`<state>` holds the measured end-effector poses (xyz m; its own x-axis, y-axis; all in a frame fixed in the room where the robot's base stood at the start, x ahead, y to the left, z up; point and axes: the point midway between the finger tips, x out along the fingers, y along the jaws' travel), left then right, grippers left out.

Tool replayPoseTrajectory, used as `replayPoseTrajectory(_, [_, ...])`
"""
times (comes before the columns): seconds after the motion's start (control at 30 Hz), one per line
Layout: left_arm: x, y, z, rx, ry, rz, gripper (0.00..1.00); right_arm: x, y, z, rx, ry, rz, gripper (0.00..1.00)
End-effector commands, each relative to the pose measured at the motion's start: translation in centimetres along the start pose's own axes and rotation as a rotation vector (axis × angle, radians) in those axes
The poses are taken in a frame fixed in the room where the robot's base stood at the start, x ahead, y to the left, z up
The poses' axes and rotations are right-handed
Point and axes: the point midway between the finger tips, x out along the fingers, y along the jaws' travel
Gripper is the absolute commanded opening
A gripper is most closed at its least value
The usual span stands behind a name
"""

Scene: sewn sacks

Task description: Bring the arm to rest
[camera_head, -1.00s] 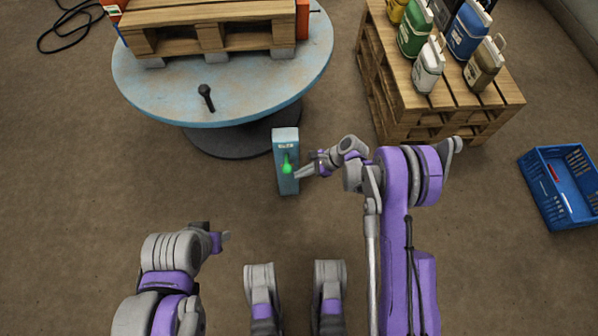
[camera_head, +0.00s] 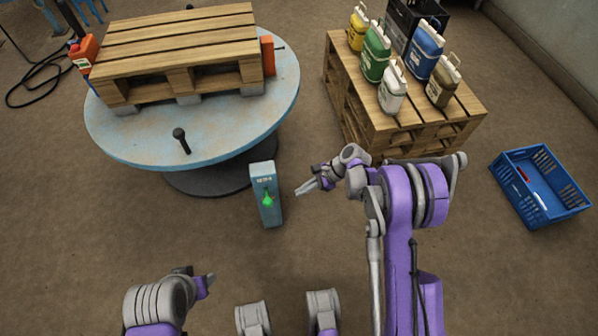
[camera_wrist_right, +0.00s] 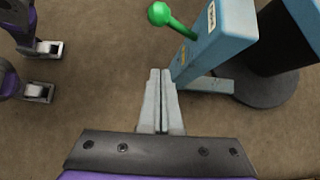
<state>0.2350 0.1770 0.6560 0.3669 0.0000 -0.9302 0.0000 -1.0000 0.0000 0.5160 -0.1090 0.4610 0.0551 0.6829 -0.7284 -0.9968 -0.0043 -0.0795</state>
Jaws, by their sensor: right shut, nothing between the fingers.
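My right gripper (camera_head: 306,188) is shut and empty, held in the air just right of a light blue control post (camera_head: 268,200) with a green-knobbed lever. In the right wrist view its two fingers (camera_wrist_right: 160,85) lie side by side with nothing between them, and the post (camera_wrist_right: 222,38) stands beyond and to the right of the tips. The green knob (camera_wrist_right: 159,13) is ahead of the fingers, apart from them. My left gripper (camera_head: 207,284) is low at the left of the head view, small and seen from the side; its finger gap cannot be made out.
A round blue turntable (camera_head: 140,150) carries a wooden pallet (camera_head: 180,50) and has a black knobbed stick at its front. A pallet stack (camera_head: 400,130) with several jerrycans stands at the back right. A blue crate (camera_head: 540,185) sits on the floor at far right. The floor between is clear.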

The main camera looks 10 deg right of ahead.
Motion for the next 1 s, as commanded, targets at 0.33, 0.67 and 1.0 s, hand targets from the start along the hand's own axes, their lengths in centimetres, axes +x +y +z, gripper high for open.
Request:
replayPoseTrajectory(0.33, [0.0,0.0,0.0,0.0,0.0,0.0,0.5,-0.8,0.2,0.7,-0.032,0.019,-0.001,0.0])
replayPoseTrajectory(0.67, [0.0,0.0,0.0,0.0,0.0,0.0,0.5,-8.3,4.2,6.8,-0.407,0.235,0.005,0.0])
replayPoseTrajectory(1.0, [0.0,0.0,0.0,0.0,0.0,0.0,0.5,-15.5,12.8,10.9,-0.887,0.49,0.092,0.0])
